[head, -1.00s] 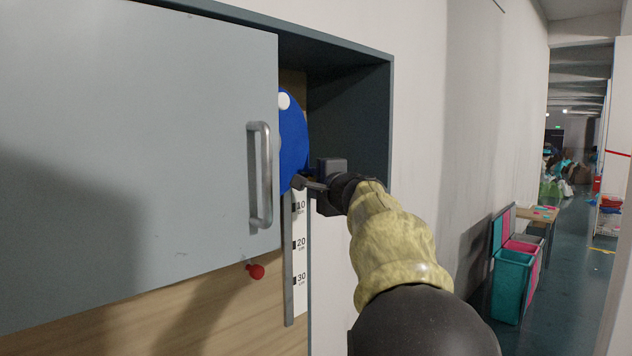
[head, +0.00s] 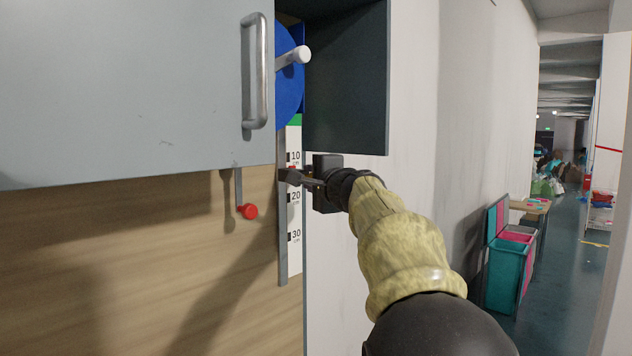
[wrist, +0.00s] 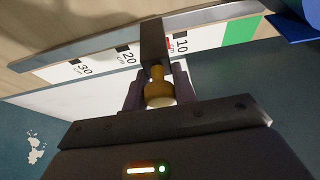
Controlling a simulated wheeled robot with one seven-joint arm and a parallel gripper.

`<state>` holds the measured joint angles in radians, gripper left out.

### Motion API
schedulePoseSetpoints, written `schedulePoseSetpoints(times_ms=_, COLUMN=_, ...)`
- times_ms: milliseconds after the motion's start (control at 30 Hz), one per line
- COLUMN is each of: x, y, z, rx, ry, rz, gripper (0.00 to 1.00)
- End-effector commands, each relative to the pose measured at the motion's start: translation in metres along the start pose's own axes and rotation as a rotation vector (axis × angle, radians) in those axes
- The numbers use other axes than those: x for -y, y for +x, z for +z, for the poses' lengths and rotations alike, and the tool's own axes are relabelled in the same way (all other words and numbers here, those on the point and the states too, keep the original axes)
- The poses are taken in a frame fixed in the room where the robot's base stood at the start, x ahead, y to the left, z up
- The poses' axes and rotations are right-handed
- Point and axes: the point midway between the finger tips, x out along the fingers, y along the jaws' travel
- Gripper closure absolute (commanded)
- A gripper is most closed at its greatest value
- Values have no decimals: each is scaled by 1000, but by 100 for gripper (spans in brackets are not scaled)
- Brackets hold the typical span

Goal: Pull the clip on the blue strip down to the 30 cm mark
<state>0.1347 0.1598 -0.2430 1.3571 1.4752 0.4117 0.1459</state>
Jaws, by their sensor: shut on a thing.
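A white scale (head: 294,262) with 10, 20 and 30 cm marks runs down beside a grey rail (head: 283,245); it also shows in the wrist view (wrist: 60,73). Its top end is green. My gripper (head: 290,177) is at the scale between the 10 and 20 marks. In the wrist view my gripper (wrist: 158,92) is shut on a brass-coloured knob (wrist: 158,90) below a dark block (wrist: 153,45). That block, seemingly the clip, crosses the scale between 10 and 20. A blue disc (head: 287,85) with a white peg (head: 294,57) is above. No blue strip is clear.
A grey cabinet door (head: 120,90) with a metal handle (head: 255,72) partly covers the disc. A red ball (head: 250,211) on a stem hangs left of the scale. Below the door is a wooden panel (head: 150,260). Coloured bins (head: 508,262) stand far right.

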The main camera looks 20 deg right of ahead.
Motion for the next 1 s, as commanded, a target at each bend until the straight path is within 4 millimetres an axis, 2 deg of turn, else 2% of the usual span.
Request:
schedulePoseSetpoints(times_ms=33, x=-18, y=0, z=0, rx=-1, ry=-1, rz=0, gripper=100)
schedulePoseSetpoints(times_ms=200, x=-47, y=0, z=0, rx=0, ry=-1, rz=0, gripper=100)
schedulePoseSetpoints(times_ms=700, x=-130, y=0, z=0, rx=0, ry=-1, rz=1, gripper=100)
schedulePoseSetpoints(times_ms=1000, x=-167, y=0, z=0, rx=0, ry=-1, rz=0, gripper=100)
